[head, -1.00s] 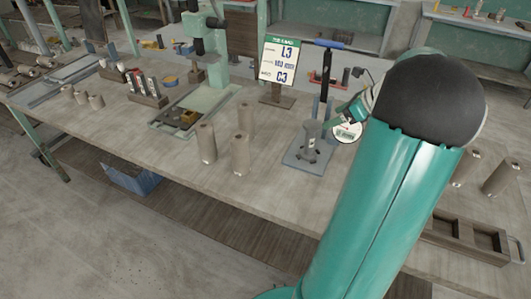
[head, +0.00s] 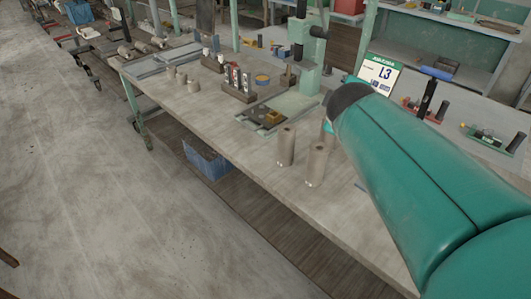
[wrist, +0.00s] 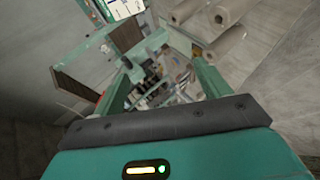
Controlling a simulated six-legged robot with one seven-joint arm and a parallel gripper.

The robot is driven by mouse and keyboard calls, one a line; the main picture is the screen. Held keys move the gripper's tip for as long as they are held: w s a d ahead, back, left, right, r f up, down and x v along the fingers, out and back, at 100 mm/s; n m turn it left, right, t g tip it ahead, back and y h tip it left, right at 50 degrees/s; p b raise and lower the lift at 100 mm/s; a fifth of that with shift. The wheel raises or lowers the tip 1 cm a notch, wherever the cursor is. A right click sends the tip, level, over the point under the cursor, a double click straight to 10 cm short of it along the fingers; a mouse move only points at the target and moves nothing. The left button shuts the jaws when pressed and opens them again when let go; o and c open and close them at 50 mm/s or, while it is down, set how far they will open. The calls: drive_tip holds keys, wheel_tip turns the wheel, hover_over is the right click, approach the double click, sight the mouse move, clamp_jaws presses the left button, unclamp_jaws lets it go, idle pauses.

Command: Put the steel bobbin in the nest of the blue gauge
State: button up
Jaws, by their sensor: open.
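I cannot make out for certain which thing is the steel bobbin. Two tall grey-brown cylinders stand upright on the bench in the head view, one on the left (head: 286,147) and one on the right (head: 317,163). Similar cylinders (wrist: 222,45) show at the top right of the wrist view. Of the gauge, a blue handle (head: 437,73) and dark post (head: 428,100) show past my arm; its base and nest are mostly hidden.
A green press (head: 309,65) stands on the bench (head: 225,117), with a green tray (head: 255,108) before it. A sign (head: 380,70) stands right of it. Upright tools in a block (head: 237,85) and small cylinders (head: 182,78) are further left. A blue crate (head: 207,158) sits below.

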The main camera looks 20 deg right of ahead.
drive_tip(key=s+a+f+m+g+y, duration=0.2)
drive_tip(key=s+a+f+m+y, duration=0.1)
drive_tip(key=s+a, duration=0.4)
drive_tip(key=s+a+f+m+g+y, duration=0.2)
drive_tip(key=s+a+f+m, duration=0.3)
drive_tip(key=a, duration=0.5)
drive_tip(key=shift+s+a+f+g+y, duration=0.3)
drive_tip(key=shift+s+f+y, duration=0.4)
drive_tip(key=shift+s+f, duration=0.15)
